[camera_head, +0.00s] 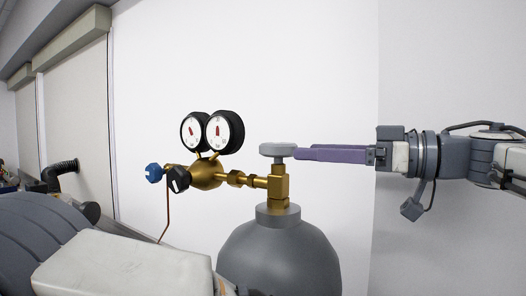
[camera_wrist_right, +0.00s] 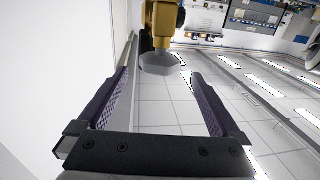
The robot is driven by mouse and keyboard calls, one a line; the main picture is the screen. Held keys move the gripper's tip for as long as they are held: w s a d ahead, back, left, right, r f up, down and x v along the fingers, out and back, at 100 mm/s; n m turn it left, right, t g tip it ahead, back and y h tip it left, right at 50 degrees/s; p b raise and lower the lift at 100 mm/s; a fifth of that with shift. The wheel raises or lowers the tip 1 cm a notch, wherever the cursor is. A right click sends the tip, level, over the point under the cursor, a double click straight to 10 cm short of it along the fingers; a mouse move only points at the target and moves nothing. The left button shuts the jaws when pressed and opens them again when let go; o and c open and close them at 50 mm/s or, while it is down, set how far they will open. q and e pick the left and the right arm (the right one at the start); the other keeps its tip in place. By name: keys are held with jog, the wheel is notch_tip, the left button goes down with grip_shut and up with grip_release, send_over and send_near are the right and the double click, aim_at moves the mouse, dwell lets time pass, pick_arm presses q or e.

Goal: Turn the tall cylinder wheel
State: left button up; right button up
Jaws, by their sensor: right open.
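The tall cylinder wheel (camera_head: 278,148) is a light grey disc on top of the brass valve (camera_head: 279,186) of a tall grey cylinder (camera_head: 280,259). My right gripper (camera_head: 298,153) comes in level from the right, its purple fingers ending at the wheel's right side. In the right wrist view, my right gripper (camera_wrist_right: 160,75) is open and empty, with its fingers wide apart. The wheel (camera_wrist_right: 159,64) shows there between the fingertips and slightly beyond them, with a gap on each side. Contact is not visible. My left gripper is not in view.
A brass regulator (camera_head: 207,175) with two round gauges (camera_head: 225,132) sticks out left of the valve. It has a blue knob (camera_head: 154,173) and a black knob (camera_head: 179,179). A plain white wall (camera_head: 300,60) stands behind. Space above the wheel is clear.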

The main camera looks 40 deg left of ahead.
aim_at(265, 148)
jog(key=a+p, duration=0.1)
jog(key=a, duration=0.2)
jog(key=s+a, duration=0.1)
jog(key=a, duration=0.1)
jog(key=a+p, duration=0.1)
jog(key=a, duration=0.2)
jog(key=shift+s+a+r+p, duration=0.1)
jog(key=shift+s+a+p, duration=0.2)
jog(key=shift+s, duration=0.05)
jog(key=shift+a, duration=0.5)
jog(key=c, duration=1.2)
jog(key=shift+t, duration=0.3)
